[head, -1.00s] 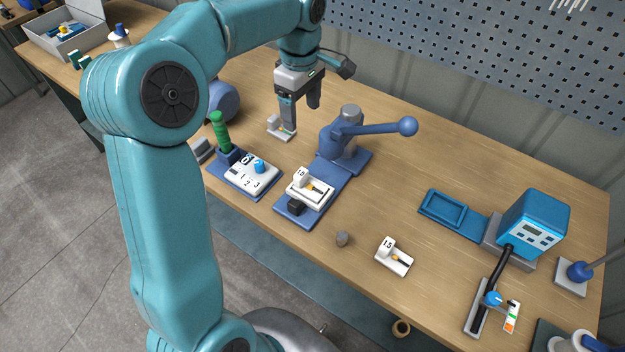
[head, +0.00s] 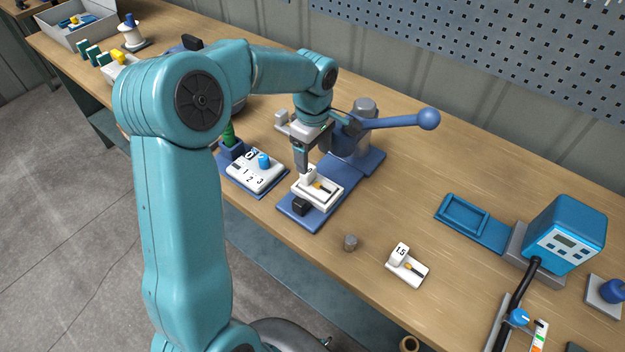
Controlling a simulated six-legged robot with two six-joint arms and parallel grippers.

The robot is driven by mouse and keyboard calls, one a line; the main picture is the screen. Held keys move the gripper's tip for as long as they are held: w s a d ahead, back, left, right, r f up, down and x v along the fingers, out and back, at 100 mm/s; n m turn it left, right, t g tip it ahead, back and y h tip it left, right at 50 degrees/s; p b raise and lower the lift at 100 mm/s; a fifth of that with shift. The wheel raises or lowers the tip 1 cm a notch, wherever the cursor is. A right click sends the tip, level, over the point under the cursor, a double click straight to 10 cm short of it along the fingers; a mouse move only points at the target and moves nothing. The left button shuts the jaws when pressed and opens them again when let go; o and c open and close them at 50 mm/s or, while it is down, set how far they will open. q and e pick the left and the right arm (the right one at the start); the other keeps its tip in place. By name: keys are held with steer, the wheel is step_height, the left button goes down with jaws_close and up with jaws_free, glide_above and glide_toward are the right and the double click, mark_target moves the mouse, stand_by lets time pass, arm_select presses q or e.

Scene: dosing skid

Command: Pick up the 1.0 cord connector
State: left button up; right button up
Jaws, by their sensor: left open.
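A second white block (head: 407,267), marked 15 or 1.5, lies on the bench to the right. I cannot tell which is the 1.0 connector. My right gripper is not in view.
The press lever (head: 395,122) reaches right beside my left wrist. A numbered white box with a blue knob (head: 264,161) stands to the left. A small grey cylinder (head: 350,243) stands near the front edge. A blue tray (head: 464,213) lies right; the bench between is clear.

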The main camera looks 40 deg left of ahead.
mark_target(312, 172)
arm_select(q)
steer(key=shift+f, duration=0.9)
steer(key=f, duration=0.3)
steer(key=f+p, duration=0.1)
steer(key=shift+s+d+f, duration=0.1)
steer(key=shift+s+f, duration=0.15)
steer(key=shift+s, duration=0.05)
steer(key=shift+w+f, duration=0.1)
steer(key=shift+f, duration=0.3)
steer(key=shift+r, duration=0.1)
steer(key=shift+c, duration=0.6)
steer(key=c, duration=1.1)
steer(key=shift+r, duration=0.1)
